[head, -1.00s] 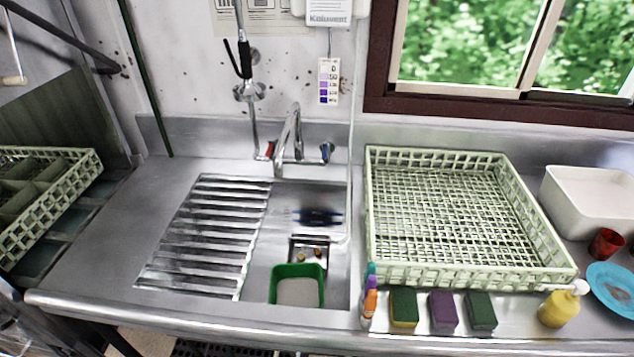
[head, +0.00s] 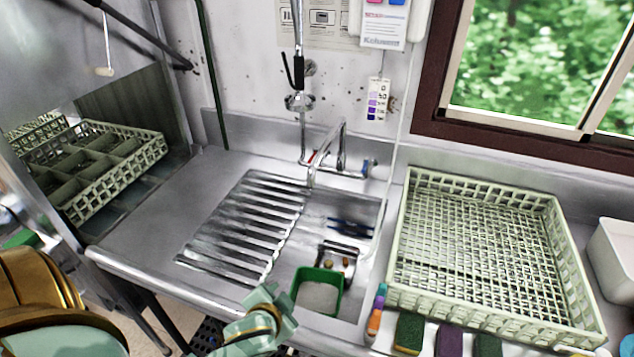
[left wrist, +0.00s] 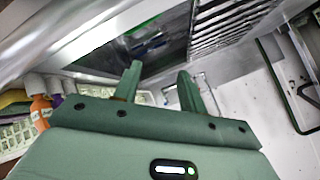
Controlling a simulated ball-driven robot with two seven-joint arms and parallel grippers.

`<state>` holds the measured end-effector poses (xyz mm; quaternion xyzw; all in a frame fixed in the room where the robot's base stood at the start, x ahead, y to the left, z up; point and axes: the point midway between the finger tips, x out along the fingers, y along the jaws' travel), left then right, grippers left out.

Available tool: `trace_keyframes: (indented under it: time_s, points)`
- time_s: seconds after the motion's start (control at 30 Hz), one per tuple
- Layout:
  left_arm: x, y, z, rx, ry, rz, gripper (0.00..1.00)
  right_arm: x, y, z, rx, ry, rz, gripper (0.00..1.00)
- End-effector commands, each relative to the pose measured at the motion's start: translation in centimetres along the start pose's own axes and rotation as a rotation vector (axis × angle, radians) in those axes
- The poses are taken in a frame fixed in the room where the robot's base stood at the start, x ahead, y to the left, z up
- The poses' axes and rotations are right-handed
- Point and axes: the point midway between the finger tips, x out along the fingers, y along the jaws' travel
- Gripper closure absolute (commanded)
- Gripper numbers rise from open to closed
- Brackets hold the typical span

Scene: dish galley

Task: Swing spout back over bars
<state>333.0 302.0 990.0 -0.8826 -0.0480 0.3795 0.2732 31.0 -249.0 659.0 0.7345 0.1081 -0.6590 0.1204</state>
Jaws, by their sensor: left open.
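The chrome spout (head: 328,150) rises from the wall tap behind the sink and slopes down to the front left. Its tip appears near the basin's back left corner, close to the right end of the bars; I cannot tell exactly what lies under it. The ribbed metal bars (head: 245,228) fill the drainboard left of the basin (head: 350,215). My left gripper (head: 272,300) is low at the counter's front edge, left of the green tub and well short of the spout. In the left wrist view its two fingers (left wrist: 158,75) are apart with nothing between them. My right gripper is out of view.
A green tub (head: 318,292) sits at the basin's front. A large pale rack (head: 402,240) stands right of the sink, with small bottles (head: 377,308) and sponges (head: 408,334) before it. A hose (head: 299,60) hangs above the tap. Another rack (head: 152,155) is at left.

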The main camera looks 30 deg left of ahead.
Motion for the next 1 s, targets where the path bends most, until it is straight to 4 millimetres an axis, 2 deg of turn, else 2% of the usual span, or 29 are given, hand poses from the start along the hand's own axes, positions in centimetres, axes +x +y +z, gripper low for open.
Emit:
trace_keyframes:
  time_s: [0.2, 0.3, 0.4, 0.53, 0.67, 1.0]
  points:
    - [-0.6, -7.7, -8.2, -0.271, 0.33, -0.158, 0.59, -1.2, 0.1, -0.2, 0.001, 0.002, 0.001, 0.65]
    - [-1.7, -10.9, -11.8, -0.374, 0.499, -0.19, 0.59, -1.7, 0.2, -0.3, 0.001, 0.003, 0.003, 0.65]
    - [-2.9, -13.1, -14.4, -0.443, 0.634, -0.193, 0.59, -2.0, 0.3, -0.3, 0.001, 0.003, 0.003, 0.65]
    - [-3.2, -14.1, -15.8, -0.473, 0.7, -0.185, 0.59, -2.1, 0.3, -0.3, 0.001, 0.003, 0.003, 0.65]
    - [-1.9, -14.7, -16.9, -0.471, 0.703, -0.185, 0.59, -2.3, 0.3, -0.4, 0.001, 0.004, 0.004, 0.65]
    - [4.7, -17.4, -21.7, -0.471, 0.7, -0.186, 0.59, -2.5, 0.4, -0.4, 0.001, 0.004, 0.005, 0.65]
